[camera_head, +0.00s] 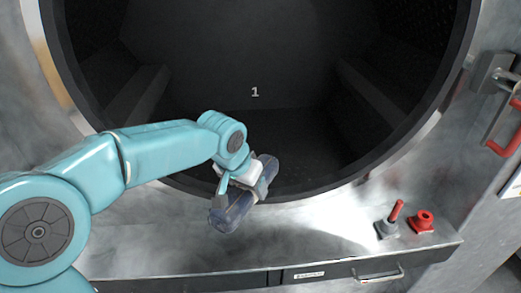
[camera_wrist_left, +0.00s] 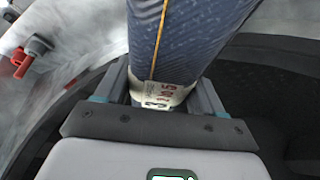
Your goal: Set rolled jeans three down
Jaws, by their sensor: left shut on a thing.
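The rolled jeans (camera_head: 231,215) are a dark blue roll, held at a slant by my left gripper (camera_head: 246,184) near the front rim of the washer drum. In the left wrist view the jeans (camera_wrist_left: 185,40) show blue cloth with a yellow seam and a pale band with a "3" on it. The left gripper (camera_wrist_left: 165,92) has a finger on each side of the roll, closed around that band. The washer drum (camera_head: 255,60) is dark and open behind the gripper, with a small "1" seen in it. My right gripper is in neither view.
A metal ledge (camera_head: 300,235) runs below the drum opening. A red handle (camera_head: 507,135) is at the right edge. The drum floor looks clear.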

